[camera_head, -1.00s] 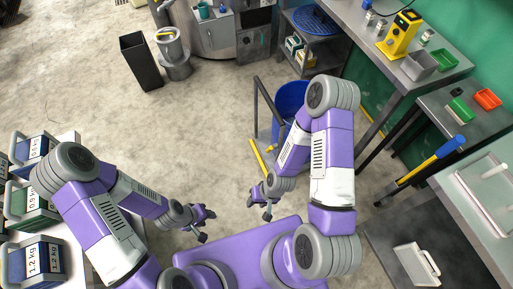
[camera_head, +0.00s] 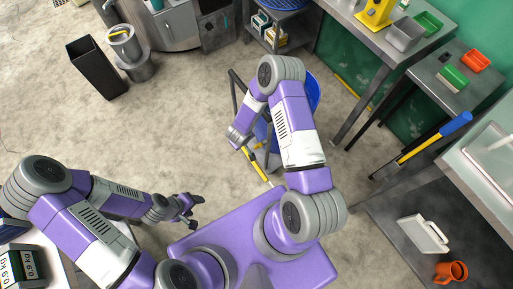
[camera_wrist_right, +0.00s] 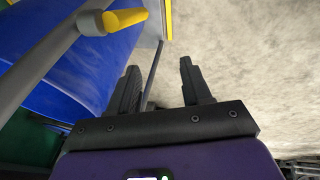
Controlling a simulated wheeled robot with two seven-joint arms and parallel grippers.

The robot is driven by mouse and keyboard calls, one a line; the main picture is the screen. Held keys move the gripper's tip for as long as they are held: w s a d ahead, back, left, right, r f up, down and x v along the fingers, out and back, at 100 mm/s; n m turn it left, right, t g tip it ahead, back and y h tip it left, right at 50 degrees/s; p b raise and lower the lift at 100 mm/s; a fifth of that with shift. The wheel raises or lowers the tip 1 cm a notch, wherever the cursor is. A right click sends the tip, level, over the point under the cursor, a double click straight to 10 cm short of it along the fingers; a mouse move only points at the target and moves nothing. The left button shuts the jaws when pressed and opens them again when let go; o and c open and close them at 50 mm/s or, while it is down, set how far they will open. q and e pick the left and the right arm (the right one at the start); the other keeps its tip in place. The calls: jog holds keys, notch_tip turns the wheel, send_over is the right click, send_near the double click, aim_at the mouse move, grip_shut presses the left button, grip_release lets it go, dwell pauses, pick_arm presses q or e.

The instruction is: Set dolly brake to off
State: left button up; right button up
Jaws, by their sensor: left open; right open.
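The dolly is a grey tube frame (camera_head: 236,82) holding a blue drum (camera_head: 313,92), partly hidden behind my right arm. Yellow dolly parts (camera_head: 263,172) show low at its front. In the right wrist view, a grey bar and a lever with a yellow tip (camera_wrist_right: 124,19) lie at the upper left, in front of the blue drum (camera_wrist_right: 75,75). I cannot tell the brake's setting. My right gripper (camera_wrist_right: 158,82) is open and empty, with the yellow tip beyond and left of its fingers. My left gripper (camera_head: 194,209) is open and empty over bare floor.
A black bin (camera_head: 97,68) and a grey pedal bin (camera_head: 127,45) stand at the upper left. A workbench (camera_head: 385,45) and a side table (camera_head: 455,85) line the right. A blue-and-yellow handled tool (camera_head: 435,137) juts out there. The floor left of the dolly is clear.

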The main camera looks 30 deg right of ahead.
aim_at(257, 146)
jog(key=d+f+n+g+b, duration=0.1)
jog(key=d+f+g+b, duration=0.1)
jog(key=f, duration=0.2)
jog(key=d+f+n+g+h+b, duration=0.1)
jog(key=d+f+n, duration=0.1)
jog(key=f, duration=0.2)
jog(key=d+f+n+g+h+b, duration=0.1)
jog(key=d+f+g+b, duration=0.1)
jog(key=f, duration=0.2)
jog(key=shift+s+f+n+g+b, duration=0.25)
jog(key=shift+s+n+g+b, duration=0.05)
jog(key=shift+n, duration=0.1)
jog(key=shift+c, duration=0.5)
grip_shut()
